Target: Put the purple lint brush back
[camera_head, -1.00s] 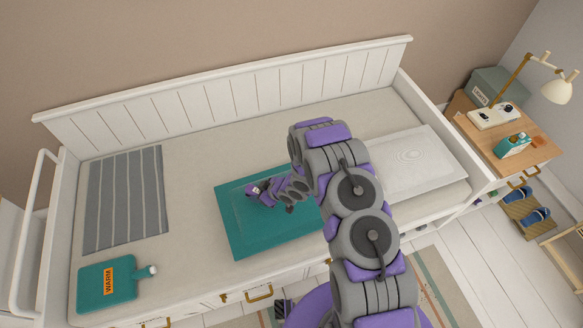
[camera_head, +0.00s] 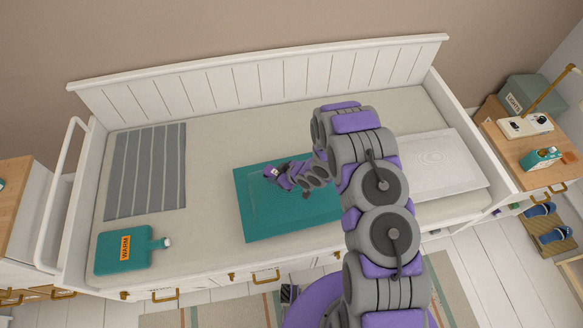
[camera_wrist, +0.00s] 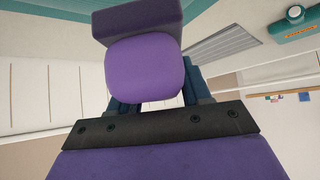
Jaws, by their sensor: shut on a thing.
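My gripper (camera_head: 277,174) is over the teal mat (camera_head: 252,222) on the daybed in the head view, small and partly hidden by my own wrist. In the wrist view the dark fingers of my gripper (camera_wrist: 158,98) are shut on the purple lint brush (camera_wrist: 145,68). Its rounded purple part faces the camera, with a darker purple block beyond it. The brush is hard to tell from my purple gripper parts in the head view. I cannot tell its height over the mat.
A striped grey blanket (camera_head: 147,172) and a teal hot-water bottle (camera_head: 122,251) lie on the daybed's left. A white pillow (camera_head: 440,163) lies right, partly behind my arm. A wooden side table (camera_head: 528,150) stands right; a wooden-topped cabinet (camera_head: 14,185) stands left.

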